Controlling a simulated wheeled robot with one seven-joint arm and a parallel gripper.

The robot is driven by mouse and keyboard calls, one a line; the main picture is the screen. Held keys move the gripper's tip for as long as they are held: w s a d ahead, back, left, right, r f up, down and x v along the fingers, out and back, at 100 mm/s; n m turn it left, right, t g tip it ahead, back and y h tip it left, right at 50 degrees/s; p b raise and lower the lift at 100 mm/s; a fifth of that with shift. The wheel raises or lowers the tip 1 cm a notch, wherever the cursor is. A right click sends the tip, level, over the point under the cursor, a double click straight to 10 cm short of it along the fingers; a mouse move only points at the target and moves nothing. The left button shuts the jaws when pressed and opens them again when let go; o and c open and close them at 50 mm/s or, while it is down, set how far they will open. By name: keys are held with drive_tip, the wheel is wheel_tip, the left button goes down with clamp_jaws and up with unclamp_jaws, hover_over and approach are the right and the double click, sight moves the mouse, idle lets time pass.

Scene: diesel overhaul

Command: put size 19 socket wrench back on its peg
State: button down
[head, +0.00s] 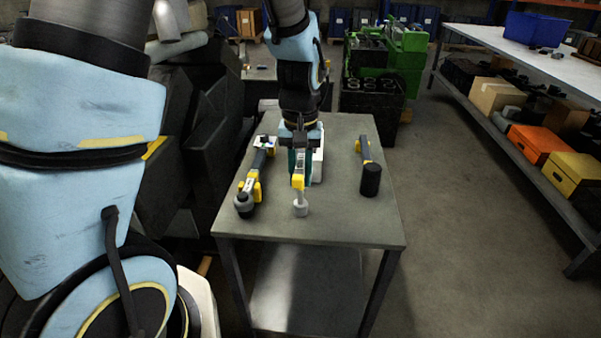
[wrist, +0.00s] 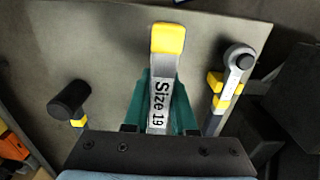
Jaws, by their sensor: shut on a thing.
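The size 19 socket wrench (wrist: 161,75) is a silver bar with a yellow tip, and the wrist view shows "Size 19" printed along it. It also shows in the head view (head: 300,184), pointing toward the table's front edge with a round grey end. My gripper (wrist: 160,105) has its teal fingers shut on either side of the wrench. In the head view, my gripper (head: 299,158) is over the middle of the grey table (head: 345,225). I cannot tell whether the wrench touches the tabletop. No peg can be made out in either view.
A ratchet-like tool with yellow parts (head: 250,187) lies left of the wrench. A black-headed mallet (head: 370,179) is on the right. A white object (head: 318,160) is partly hidden behind my gripper. A long workbench (head: 500,45) stands at right, with open floor between.

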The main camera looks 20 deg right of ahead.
drive_tip(key=c, duration=0.6)
unclamp_jaws()
drive_tip(key=shift+c, duration=0.2)
drive_tip(key=shift+o, duration=0.3)
drive_tip(key=shift+f, duration=0.1)
drive_tip(key=o, duration=0.5)
wheel_tip(320, 180, up, 9)
drive_tip(key=p, duration=0.7)
drive_tip(key=shift+p, duration=0.35)
